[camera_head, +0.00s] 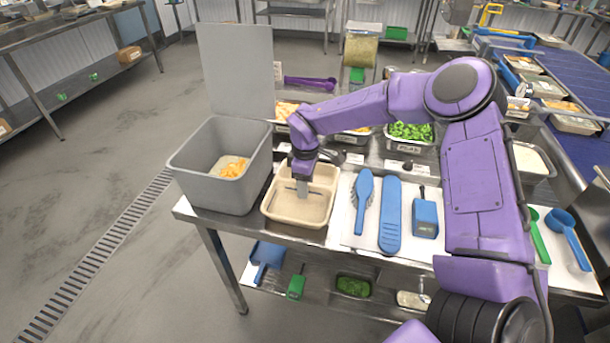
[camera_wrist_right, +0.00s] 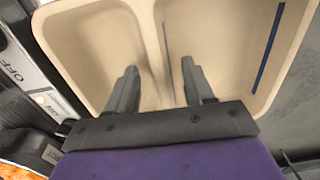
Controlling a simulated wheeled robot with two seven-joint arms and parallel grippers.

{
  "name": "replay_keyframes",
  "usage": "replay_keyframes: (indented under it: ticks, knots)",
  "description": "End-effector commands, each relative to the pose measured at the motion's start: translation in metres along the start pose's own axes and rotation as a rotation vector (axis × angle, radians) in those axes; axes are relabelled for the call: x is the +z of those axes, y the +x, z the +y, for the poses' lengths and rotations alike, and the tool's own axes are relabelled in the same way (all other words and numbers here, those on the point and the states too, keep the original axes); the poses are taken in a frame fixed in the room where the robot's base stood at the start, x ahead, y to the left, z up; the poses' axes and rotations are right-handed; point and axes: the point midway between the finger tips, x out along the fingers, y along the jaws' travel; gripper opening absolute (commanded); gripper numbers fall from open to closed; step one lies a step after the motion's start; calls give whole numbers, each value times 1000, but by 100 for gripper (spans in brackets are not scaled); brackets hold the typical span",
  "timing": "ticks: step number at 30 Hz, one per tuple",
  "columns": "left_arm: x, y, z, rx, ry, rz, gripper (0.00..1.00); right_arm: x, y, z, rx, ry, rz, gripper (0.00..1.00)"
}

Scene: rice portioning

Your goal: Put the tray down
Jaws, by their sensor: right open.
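The tray (camera_head: 312,222) is beige and divided into compartments, and it looks empty. It rests on the metal table beside the grey bin in the head view. It also fills most of the right wrist view (camera_wrist_right: 95,45), where a divider wall runs between the fingers. My right gripper (camera_head: 303,190) points down over the tray in the head view. Its two fingers (camera_wrist_right: 160,85) are spread apart in the right wrist view, on either side of the divider. I cannot tell whether they touch it. My left gripper is not in view.
A grey bin (camera_head: 215,190) with a raised lid and orange scraps stands left of the tray. A blue brush (camera_head: 363,195), a long blue tool (camera_head: 390,215) and a blue box-like tool (camera_head: 425,218) lie to its right. Food pans (camera_head: 410,133) line the back.

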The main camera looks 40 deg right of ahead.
Motion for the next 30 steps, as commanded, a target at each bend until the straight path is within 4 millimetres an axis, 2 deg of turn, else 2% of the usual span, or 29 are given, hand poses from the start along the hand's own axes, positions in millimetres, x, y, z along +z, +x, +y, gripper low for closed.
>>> replay_keyframes:
  ticks: [10, 15, 19, 26, 30]
  knots:
    - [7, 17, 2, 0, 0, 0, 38, -1, -81, 1, 6, 1, 6, 52]
    - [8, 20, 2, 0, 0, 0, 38, 0, -110, 1, 3, 1, 3, 52]
    - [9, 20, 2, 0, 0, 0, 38, 0, -118, 0, 1, 0, 3, 52]
    - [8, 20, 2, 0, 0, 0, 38, 0, -119, 0, 1, 0, 2, 52]
    - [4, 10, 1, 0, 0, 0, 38, 0, -130, 0, 1, 1, 2, 52]
